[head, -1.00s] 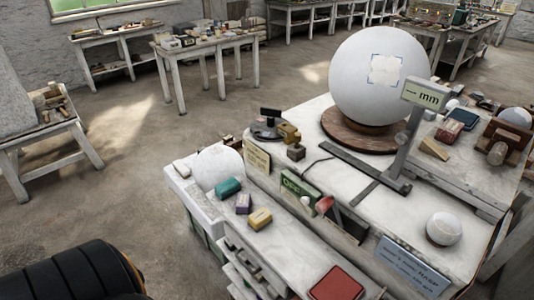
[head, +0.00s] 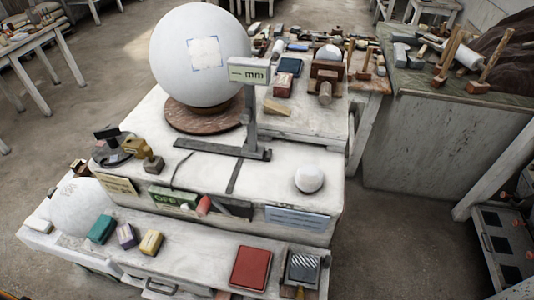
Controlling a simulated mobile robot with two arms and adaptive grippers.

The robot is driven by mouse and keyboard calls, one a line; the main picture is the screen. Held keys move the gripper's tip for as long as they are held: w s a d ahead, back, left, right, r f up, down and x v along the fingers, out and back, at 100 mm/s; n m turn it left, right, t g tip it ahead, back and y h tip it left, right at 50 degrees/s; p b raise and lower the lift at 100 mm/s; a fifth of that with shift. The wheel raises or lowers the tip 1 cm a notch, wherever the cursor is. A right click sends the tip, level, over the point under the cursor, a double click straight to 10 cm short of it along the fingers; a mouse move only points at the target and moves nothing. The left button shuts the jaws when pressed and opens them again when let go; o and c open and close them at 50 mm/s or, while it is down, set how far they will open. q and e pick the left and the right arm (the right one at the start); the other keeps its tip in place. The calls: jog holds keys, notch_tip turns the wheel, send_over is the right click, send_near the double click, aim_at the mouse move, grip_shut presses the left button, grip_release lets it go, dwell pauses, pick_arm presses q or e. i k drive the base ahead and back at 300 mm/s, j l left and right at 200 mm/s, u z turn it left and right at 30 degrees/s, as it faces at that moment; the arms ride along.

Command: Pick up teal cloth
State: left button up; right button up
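A small teal block-shaped item (head: 102,229), perhaps the folded teal cloth, lies on the low front shelf of the white workbench (head: 200,252), at the left in the head view. A purple-and-white block (head: 127,236) and a yellow block (head: 151,242) lie in a row to its right. A white sphere (head: 78,207) sits just behind and left of it. Neither of my grippers is in view.
A large white sphere (head: 195,60) stands on a round wooden base behind, beside a gauge marked "mm" (head: 248,72). A small sphere (head: 308,178), a red pad (head: 251,268) and a dark tray (head: 302,268) are at right. Floor (head: 395,240) is clear beyond the bench's right end.

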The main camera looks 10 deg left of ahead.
aim_at(101, 231)
jog(key=j+u, duration=0.25)
jog(key=u, duration=0.25)
jog(key=j+u, duration=0.3)
jog(key=u, duration=0.2)
jog(key=j+u, duration=0.3)
jog(key=u, duration=0.2)
